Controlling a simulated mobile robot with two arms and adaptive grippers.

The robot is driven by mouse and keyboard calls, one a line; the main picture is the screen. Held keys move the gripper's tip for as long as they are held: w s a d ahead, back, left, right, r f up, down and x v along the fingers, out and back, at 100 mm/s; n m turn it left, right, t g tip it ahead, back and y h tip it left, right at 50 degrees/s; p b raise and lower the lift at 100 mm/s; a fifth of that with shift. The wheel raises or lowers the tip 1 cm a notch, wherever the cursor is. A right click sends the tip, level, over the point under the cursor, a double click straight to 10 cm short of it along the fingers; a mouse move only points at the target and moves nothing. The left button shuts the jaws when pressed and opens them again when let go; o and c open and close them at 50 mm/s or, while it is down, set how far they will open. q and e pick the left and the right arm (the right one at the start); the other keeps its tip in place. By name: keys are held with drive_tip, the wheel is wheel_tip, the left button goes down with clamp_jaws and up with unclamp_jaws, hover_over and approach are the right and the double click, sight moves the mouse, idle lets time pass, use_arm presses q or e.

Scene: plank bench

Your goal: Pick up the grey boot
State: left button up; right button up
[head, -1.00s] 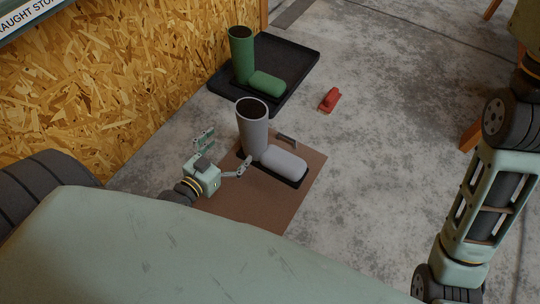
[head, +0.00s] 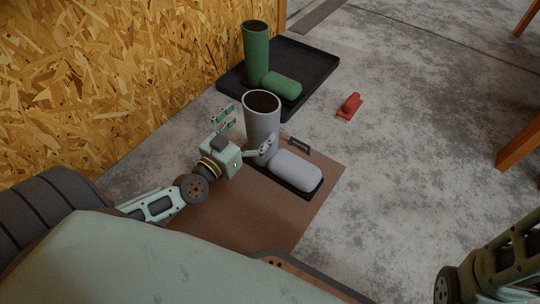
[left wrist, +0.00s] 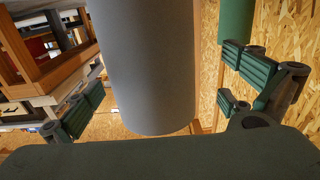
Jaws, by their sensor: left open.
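The grey boot (head: 262,122) stands upright on a brown mat (head: 232,215), its rounded foot part pointing to the lower right. My left gripper (head: 243,134) is open at the boot's shaft, with one finger in front of the shaft and the other on its far left side. In the left wrist view the grey shaft (left wrist: 152,65) fills the middle, between the two spread fingers of the left gripper (left wrist: 155,95). I cannot tell whether the fingers touch it. My right gripper is not in view; only part of my right arm shows at the lower right.
A green boot (head: 257,55) stands in a black tray (head: 318,68) behind the grey boot. A red brush (head: 350,106) lies on the concrete floor to the right. A chipboard wall (head: 110,75) rises at the left. A small dark handle-like piece (head: 299,144) is behind the grey boot's foot.

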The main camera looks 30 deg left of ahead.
use_arm(q)
drive_tip(key=shift+w+d, duration=0.25)
drive_tip(key=shift+w, duration=0.75)
drive_tip(key=shift+s, duration=0.1)
drive_tip(key=shift+c, duration=0.3)
drive_tip(key=shift+c, duration=1)
drive_tip(key=shift+a+f, duration=0.1)
drive_tip(key=shift+f, duration=0.05)
drive_tip(key=c, duration=1.7)
drive_tip(key=shift+c, duration=0.4)
drive_tip(key=shift+r, duration=0.2)
